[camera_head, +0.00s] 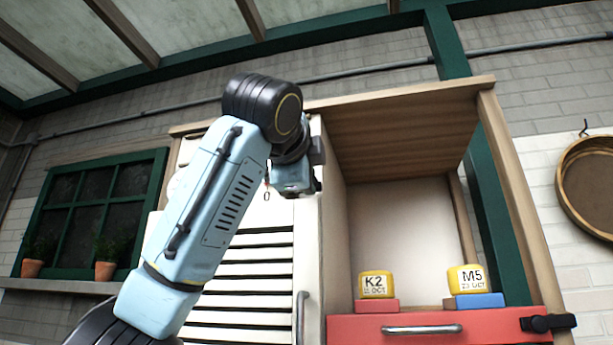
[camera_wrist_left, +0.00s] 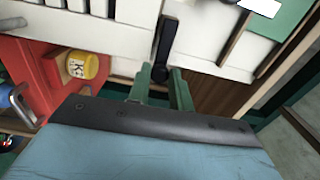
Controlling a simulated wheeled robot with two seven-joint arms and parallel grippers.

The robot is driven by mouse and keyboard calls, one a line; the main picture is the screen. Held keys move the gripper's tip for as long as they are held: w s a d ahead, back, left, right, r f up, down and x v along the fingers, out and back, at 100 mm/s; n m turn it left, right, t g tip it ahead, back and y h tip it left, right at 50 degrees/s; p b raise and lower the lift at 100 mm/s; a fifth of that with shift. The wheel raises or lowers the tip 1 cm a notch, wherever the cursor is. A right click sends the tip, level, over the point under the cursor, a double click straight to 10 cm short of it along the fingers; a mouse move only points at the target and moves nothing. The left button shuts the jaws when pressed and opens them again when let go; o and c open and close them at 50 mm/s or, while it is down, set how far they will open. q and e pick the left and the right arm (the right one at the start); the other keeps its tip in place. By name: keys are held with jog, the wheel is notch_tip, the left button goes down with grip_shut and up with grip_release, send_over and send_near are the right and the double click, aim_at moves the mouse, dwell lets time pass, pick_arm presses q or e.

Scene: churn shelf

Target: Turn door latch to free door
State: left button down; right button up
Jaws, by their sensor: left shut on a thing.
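The black door latch (camera_wrist_left: 166,48) lies against the white cabinet frame in the left wrist view. My left gripper (camera_wrist_left: 163,82) has its two green fingers shut on the latch's lower end. In the head view, my left gripper is high at the edge of the white slatted door (camera_head: 245,268), and my own wrist hides the latch and most of the fingers. The door looks closed, and it has a vertical metal handle (camera_head: 301,316) at its lower right. My right gripper is in neither view.
Right of the door is an open wooden compartment (camera_head: 400,215). Yellow blocks K2 (camera_head: 376,284) and M5 (camera_head: 466,278) stand there above a red drawer (camera_head: 430,328). A dark fitting (camera_head: 548,323) sits at the drawer's right end. A round pan (camera_head: 588,185) hangs at far right.

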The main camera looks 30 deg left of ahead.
pick_arm(q)
jog(key=c, duration=1.3)
grip_release()
jog(key=b+v, duration=0.4)
jog(key=v, duration=0.9)
jog(key=shift+s, duration=0.25)
jog(key=shift+a, duration=0.1)
